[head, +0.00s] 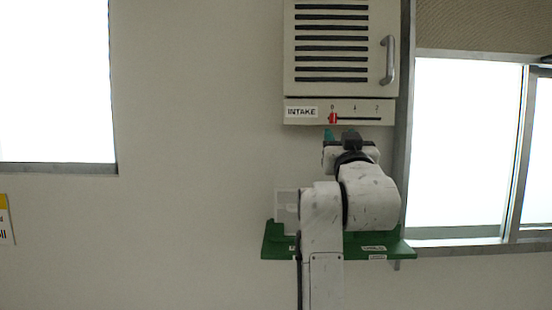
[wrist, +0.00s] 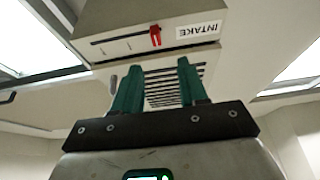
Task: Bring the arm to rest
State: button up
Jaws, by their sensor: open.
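My arm is raised in front of the wall in the head view, and its gripper (head: 340,134) is just below the intake cabinet (head: 301,75). In the wrist view my gripper (wrist: 157,84) shows two green fingers standing apart with nothing between them. The cabinet's red slider (wrist: 155,36) is beyond the fingertips. In the head view the slider (head: 332,118) sits at the 0 end of its scale, close above the gripper. I cannot tell whether a finger touches it.
A green shelf (head: 272,246) with small labels is behind my arm, with a clear box (head: 286,207) on it. A window (head: 465,150) is to the right and another bright window (head: 55,80) to the left. The wall between the left window and the cabinet is bare.

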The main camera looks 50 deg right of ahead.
jog(key=w+a+f+n+g+y, duration=0.15)
jog(key=a+f+y, duration=0.25)
jog(key=f, duration=0.8)
jog(key=w+a+f+n+g+y, duration=0.1)
jog(key=a+f+n+y, duration=0.2)
jog(key=f, duration=0.9)
jog(key=w+a+f+n+g+y, duration=0.1)
jog(key=a+f+y, duration=0.35)
jog(key=f, duration=0.85)
jog(key=s+a+f+n+g+y, duration=0.1)
jog(key=s+a+f+g, duration=0.1)
jog(key=s+a+f, duration=0.3)
jog(key=s+a+f+g+y, duration=0.1)
jog(key=s+a+f+g, duration=0.15)
jog(key=f, duration=0.45)
jog(key=s+a+f+n+g+y, duration=0.1)
jog(key=s+a+f, duration=0.1)
jog(key=s+f, duration=0.3)
jog(key=s+a+f+n+g+y, duration=0.1)
jog(key=s+a+f+g, duration=0.1)
jog(key=s, duration=0.5)
jog(key=s+a+f+g+y, duration=0.1)
jog(key=s+a+f+g, duration=0.1)
jog(key=s+a+f, duration=0.3)
notch_tip(320, 180, down, 2)
jog(key=shift+s+f+n+g, duration=0.25)
jog(key=shift+s+n+g, duration=0.15)
jog(key=shift+s, duration=0.75)
jog(key=shift+d, duration=0.1)
